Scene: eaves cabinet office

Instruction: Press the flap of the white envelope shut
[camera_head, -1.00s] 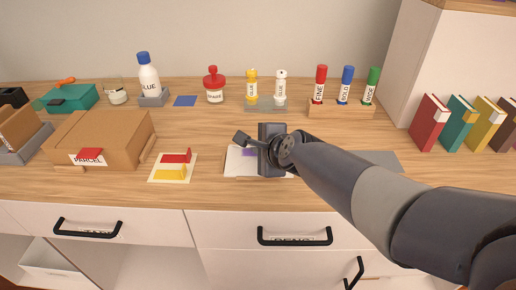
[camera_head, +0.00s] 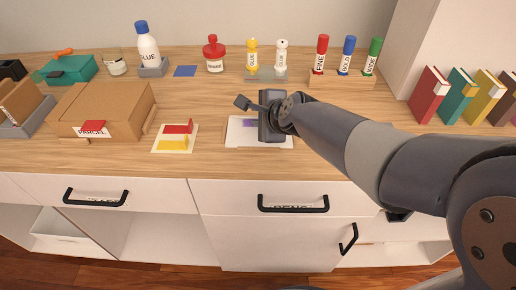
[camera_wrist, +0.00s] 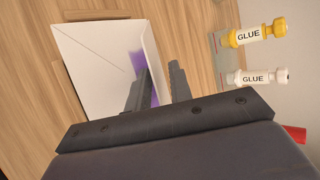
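The white envelope (camera_head: 238,137) lies on the wooden desktop, partly hidden behind my gripper (camera_head: 270,137) in the head view. In the wrist view the envelope (camera_wrist: 85,55) fills the upper left, with a purple patch (camera_wrist: 137,61) near its right side. Its flap (camera_wrist: 150,47) appears raised along that side. My gripper (camera_wrist: 162,78) is over this side, its two dark fingers apart with a gap between them. One finger overlaps the purple patch in the picture. I cannot tell whether either finger touches the flap.
A yellow glue bottle (camera_head: 252,56) and a white one (camera_head: 281,57) stand behind my gripper. A card with red and yellow pieces (camera_head: 160,147) lies left of the envelope, near a cardboard parcel (camera_head: 110,105). Markers (camera_head: 348,58) stand back right.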

